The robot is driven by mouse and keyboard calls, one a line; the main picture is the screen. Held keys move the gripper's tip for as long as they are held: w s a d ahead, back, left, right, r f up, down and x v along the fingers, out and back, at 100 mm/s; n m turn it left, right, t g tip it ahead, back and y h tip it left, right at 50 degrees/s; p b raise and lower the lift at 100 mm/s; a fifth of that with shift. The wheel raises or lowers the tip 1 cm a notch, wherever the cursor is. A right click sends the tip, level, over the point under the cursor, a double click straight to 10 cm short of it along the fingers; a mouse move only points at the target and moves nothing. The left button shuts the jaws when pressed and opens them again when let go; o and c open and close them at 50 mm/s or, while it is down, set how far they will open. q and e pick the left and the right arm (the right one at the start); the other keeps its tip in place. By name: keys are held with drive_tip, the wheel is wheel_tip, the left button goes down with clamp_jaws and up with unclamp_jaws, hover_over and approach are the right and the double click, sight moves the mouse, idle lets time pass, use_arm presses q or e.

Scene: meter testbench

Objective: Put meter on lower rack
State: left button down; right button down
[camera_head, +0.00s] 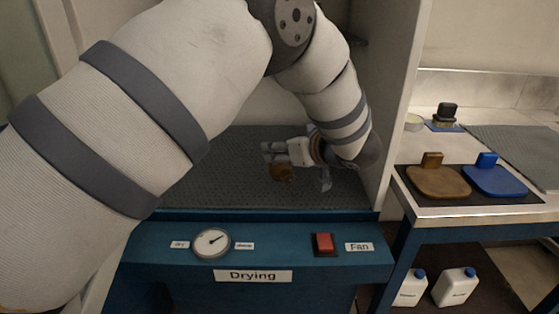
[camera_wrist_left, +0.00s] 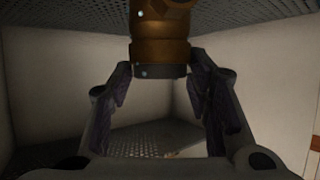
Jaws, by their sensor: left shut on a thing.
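The meter is a brass-brown round piece (camera_head: 282,173). In the left wrist view it is a brass cylinder with a dark band (camera_wrist_left: 160,48), held between the finger pads. My left gripper (camera_head: 283,158) is shut on it inside the drying cabinet, above the dark perforated rack (camera_head: 220,185). The gripper also shows in the left wrist view (camera_wrist_left: 160,78), with a finger on each side of the meter. I cannot tell whether the meter touches the rack. Part of the gripper is hard to make out beside my forearm. My right gripper is not in view.
The cabinet's front panel has a dial (camera_head: 211,242), a red fan switch (camera_head: 323,244) and a "Drying" label. Its right wall (camera_head: 400,110) stands close to my wrist. The table at right holds a brown pad (camera_head: 438,182) and a blue pad (camera_head: 494,180). White bottles (camera_head: 455,287) stand below.

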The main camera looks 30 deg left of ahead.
use_arm(q)
drive_tip(key=shift+a+f, duration=0.15)
drive_tip(key=shift+f, duration=0.8)
drive_tip(key=shift+a+f, duration=0.15)
drive_tip(key=shift+f, duration=0.8)
drive_tip(key=c, duration=0.8)
unclamp_jaws()
drive_tip(key=shift+c, duration=0.2)
drive_tip(key=shift+s+d+r, duration=0.1)
drive_tip(key=shift+d+r, duration=0.1)
drive_tip(key=shift+r, duration=0.05)
drive_tip(key=v, duration=1.1)
drive_tip(key=shift+s+d, duration=0.2)
drive_tip(key=shift+d, duration=0.1)
